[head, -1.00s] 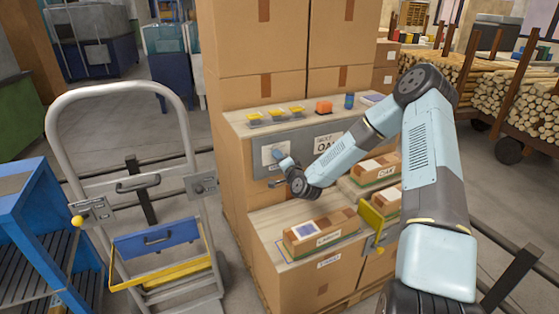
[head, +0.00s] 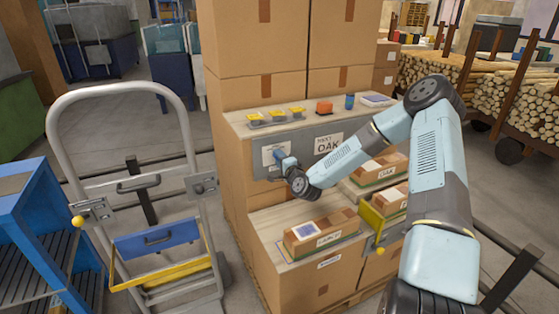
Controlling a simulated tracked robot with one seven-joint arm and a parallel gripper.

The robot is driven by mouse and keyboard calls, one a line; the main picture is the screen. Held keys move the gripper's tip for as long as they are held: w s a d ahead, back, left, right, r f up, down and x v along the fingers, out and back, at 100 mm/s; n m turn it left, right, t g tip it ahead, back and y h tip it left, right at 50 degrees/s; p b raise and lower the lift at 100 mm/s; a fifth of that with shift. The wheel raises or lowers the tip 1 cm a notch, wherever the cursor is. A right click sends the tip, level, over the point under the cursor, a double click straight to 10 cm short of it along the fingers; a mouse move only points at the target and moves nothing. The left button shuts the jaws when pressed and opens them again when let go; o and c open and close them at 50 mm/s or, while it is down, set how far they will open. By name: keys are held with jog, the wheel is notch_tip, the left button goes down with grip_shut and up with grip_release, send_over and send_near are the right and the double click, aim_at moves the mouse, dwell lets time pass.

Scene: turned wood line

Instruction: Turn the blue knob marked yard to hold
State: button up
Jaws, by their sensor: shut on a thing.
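A grey panel (head: 260,170) on the front of the upper cardboard box carries a white label plate (head: 268,152). My gripper (head: 281,156) is at this plate, shut on what appears to be the blue knob. The fingers and wrist hide most of the knob, so its pointer and its markings cannot be read.
Yellow buttons (head: 276,113), an orange block (head: 324,107) and a blue cylinder (head: 350,101) stand on the ledge above the panel. A labelled carton (head: 320,232) lies on the lower shelf, beside a yellow bracket (head: 372,221). A hand truck (head: 122,92) stands left.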

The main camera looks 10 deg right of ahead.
jog(key=shift+d+f, duration=0.25)
jog(key=o, duration=0.8)
jog(key=shift+o, duration=1.2)
jog(key=shift+a+r, duration=0.1)
jog(key=shift+a, duration=0.05)
jog(key=v, duration=1.3)
jog(key=shift+s, duration=0.35)
